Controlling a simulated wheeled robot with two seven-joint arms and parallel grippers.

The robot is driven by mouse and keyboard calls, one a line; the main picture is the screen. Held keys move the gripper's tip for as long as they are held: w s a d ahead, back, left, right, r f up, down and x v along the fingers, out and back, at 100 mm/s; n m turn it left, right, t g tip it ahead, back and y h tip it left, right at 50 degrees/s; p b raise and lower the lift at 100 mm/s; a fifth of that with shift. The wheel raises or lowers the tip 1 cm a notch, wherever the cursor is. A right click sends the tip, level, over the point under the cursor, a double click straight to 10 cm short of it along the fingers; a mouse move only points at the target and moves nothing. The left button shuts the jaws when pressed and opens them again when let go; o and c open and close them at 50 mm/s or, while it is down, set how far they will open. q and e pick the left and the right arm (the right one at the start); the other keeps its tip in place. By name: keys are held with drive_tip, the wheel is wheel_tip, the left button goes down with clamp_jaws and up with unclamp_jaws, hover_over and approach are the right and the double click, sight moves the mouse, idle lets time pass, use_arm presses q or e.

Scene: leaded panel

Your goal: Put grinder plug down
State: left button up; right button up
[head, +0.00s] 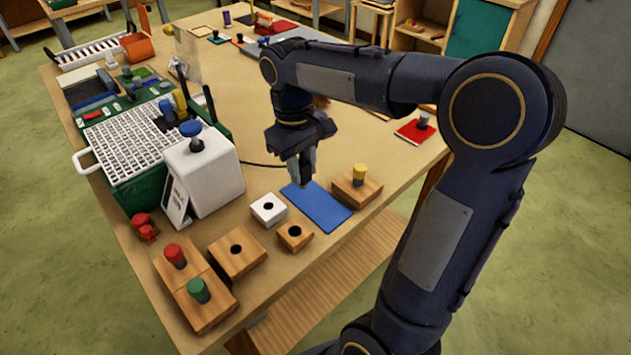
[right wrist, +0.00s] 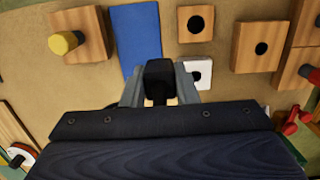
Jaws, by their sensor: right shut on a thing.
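My right gripper (head: 303,172) points down over the upper left part of a flat blue mat (head: 325,212) on the bench. In the right wrist view the right gripper (right wrist: 160,88) is shut on a dark block-like piece, the grinder plug (right wrist: 160,72), between its two grey fingers. The blue mat (right wrist: 137,38) lies just beyond the plug in that view. Whether the plug touches the mat or is just above it, I cannot tell. My left gripper is in neither view.
Near the mat are a wooden block with a yellow knob (head: 360,175), a white holed block (head: 268,208) and a small wooden holed block (head: 295,235). A white box (head: 212,175) and a green grinder with a white grid (head: 130,140) stand left. A red pad (head: 418,132) lies right.

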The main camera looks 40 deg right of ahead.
drive_tip(key=d+f, duration=0.2)
drive_tip(key=f, duration=0.1)
drive_tip(key=w+d+f, duration=0.1)
drive_tip(key=f, duration=0.1)
drive_tip(key=shift+d, duration=0.35)
drive_tip(key=shift+d+f, duration=0.15)
drive_tip(key=shift+f, duration=1.55)
drive_tip(key=shift+f, duration=0.1)
drive_tip(key=shift+f, duration=0.15)
drive_tip(key=o, duration=1.1)
drive_tip(key=shift+c, duration=0.2)
